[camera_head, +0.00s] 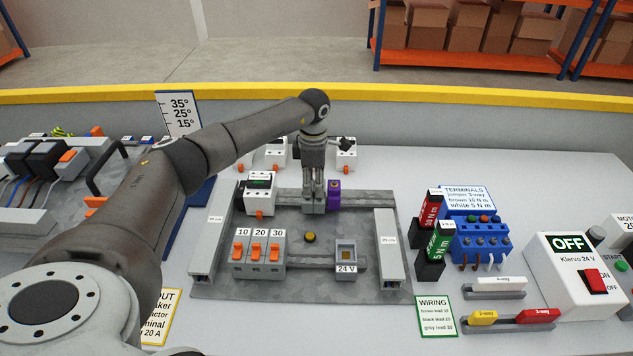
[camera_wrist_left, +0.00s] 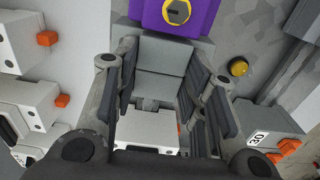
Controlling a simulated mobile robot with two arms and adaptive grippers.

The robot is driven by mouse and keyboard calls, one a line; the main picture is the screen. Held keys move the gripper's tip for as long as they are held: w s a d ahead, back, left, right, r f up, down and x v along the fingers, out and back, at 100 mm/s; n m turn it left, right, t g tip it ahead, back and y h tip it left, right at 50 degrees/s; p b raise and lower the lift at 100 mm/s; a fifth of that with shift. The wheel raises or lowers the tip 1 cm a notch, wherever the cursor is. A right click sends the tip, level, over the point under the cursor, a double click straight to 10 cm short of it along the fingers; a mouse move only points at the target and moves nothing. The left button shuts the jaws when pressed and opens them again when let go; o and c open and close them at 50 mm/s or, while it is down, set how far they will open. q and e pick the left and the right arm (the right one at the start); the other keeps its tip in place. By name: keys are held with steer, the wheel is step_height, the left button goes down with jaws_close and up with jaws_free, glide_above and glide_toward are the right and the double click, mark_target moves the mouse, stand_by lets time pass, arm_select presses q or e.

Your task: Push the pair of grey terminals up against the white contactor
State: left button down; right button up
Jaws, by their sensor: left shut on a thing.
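The white contactor (camera_head: 260,193) sits at the left part of the upper rail, with an orange tab at its front. The pair of grey terminals (camera_head: 314,209) is on the same rail to its right, mostly hidden by my left gripper in the head view. Bare rail shows between them and the contactor. My left gripper (camera_head: 313,192) points down and is shut on the grey terminals. In the left wrist view the grey terminals (camera_wrist_left: 165,69) lie between the fingers. My right gripper is not in view.
A purple block (camera_head: 334,193) stands close on the right of the terminals; I cannot tell if they touch. Breakers marked 10, 20, 30 (camera_head: 259,252) and a 24 V socket (camera_head: 346,260) are on the lower rail. A yellow button (camera_head: 310,237) lies between the rails.

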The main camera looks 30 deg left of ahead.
arm_select(q)
steer(key=s+a, duration=0.2)
steer(key=a, duration=0.1)
steer(key=shift+a, duration=0.2)
steer(key=c, duration=0.9)
jaws_free()
step_height(320, 180, up, 12)
